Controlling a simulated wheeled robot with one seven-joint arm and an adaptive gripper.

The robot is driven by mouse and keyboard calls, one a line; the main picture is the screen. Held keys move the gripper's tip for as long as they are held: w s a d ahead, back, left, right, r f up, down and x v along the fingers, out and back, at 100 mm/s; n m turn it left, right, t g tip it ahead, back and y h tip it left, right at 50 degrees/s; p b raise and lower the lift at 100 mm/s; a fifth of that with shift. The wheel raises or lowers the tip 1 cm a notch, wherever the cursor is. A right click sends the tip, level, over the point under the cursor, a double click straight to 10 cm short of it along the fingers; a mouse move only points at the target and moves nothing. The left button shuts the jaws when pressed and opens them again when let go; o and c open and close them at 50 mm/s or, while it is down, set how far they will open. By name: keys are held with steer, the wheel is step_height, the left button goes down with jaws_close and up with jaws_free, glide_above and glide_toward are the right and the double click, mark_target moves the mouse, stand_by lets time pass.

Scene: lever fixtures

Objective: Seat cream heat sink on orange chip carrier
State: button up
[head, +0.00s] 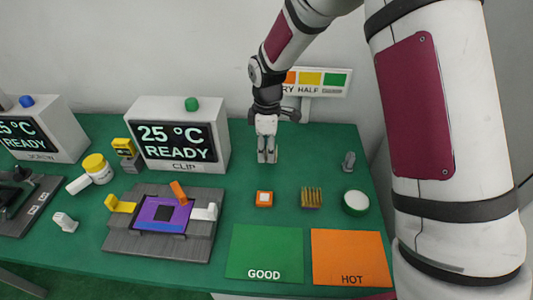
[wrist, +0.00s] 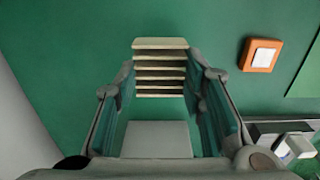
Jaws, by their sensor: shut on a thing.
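The cream heat sink (wrist: 160,66) shows in the wrist view as a stack of pale fins between my fingers. My gripper (wrist: 160,98) is shut on it. In the head view my gripper (head: 267,157) points down over the back middle of the green table, and the heat sink is hard to make out there. The orange chip carrier (head: 264,199), a small orange square with a white middle, lies on the table in front of my gripper. It also shows at the upper right of the wrist view (wrist: 261,54), apart from the heat sink.
A grey fixture (head: 140,245) with a purple board (head: 158,212) and yellow, orange and white levers stands to the left. A gold finned block (head: 311,197) and a white-topped round jar (head: 355,203) lie right of the carrier. Green GOOD (head: 264,253) and orange HOT (head: 350,257) mats lie in front.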

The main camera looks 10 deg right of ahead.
glide_toward(263, 197)
steer(key=d+f, duration=0.1)
steer(key=s+d+f, duration=0.1)
steer(key=d, duration=0.1)
steer(key=s+d+f, duration=0.1)
steer(key=shift+s+d, duration=0.1)
steer(key=shift+d, duration=0.25)
steer(key=shift+s+a+r+p, duration=0.15)
steer(key=shift+a+r+p, duration=0.05)
steer(key=shift+r+p, duration=0.1)
steer(key=w+a+r, duration=0.2)
steer(key=a+r, duration=0.1)
steer(key=a, duration=0.1)
steer(key=shift+w+a+r+p, duration=0.2)
steer(key=shift+r+p, duration=0.05)
steer(key=shift+p, duration=0.1)
steer(key=shift+f+b, duration=0.8)
steer(key=shift+f, duration=0.75)
steer(key=shift+f+b, duration=1.05)
steer(key=shift+f, duration=1)
steer(key=o, duration=1.7)
